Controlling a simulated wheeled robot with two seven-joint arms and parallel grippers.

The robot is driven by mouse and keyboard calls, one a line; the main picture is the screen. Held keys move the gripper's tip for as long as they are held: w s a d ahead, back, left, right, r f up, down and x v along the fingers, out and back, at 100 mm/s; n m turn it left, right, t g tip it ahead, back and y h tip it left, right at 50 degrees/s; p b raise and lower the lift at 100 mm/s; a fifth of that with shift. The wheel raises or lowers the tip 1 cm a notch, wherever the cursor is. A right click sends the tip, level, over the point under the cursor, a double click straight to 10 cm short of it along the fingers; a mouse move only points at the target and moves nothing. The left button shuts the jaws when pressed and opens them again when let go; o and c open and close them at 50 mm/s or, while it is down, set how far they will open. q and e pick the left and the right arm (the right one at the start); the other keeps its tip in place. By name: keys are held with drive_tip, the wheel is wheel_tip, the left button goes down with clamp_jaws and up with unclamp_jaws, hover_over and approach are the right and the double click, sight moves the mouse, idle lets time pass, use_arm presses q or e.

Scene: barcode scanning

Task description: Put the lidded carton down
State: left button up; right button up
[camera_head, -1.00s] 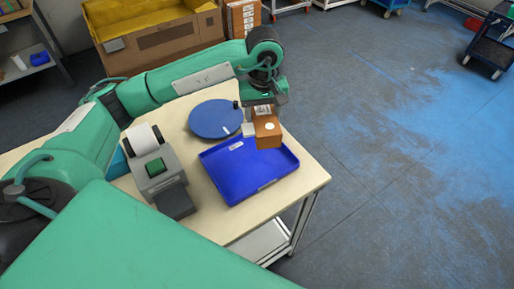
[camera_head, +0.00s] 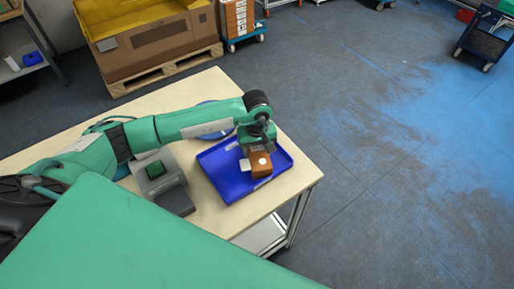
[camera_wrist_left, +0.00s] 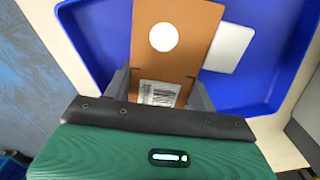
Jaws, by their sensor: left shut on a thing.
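The lidded carton (camera_head: 260,165) is a small brown box with a white round spot. In the left wrist view the carton (camera_wrist_left: 178,45) shows the white spot and a barcode label near the fingers. My left gripper (camera_head: 257,147) is shut on the carton, with one finger on each side of it. The carton is over the blue tray (camera_head: 222,178), which also shows in the left wrist view (camera_wrist_left: 95,40). I cannot tell whether the carton touches the tray floor. My right gripper is not in view.
A blue round plate (camera_head: 213,132) is partly hidden behind my left arm. A white piece (camera_wrist_left: 229,47) lies beside the carton. A large cardboard box (camera_head: 155,45) stands behind the table.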

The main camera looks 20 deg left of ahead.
use_arm(q)
drive_tip(key=shift+f, duration=0.15)
drive_tip(key=o, duration=1)
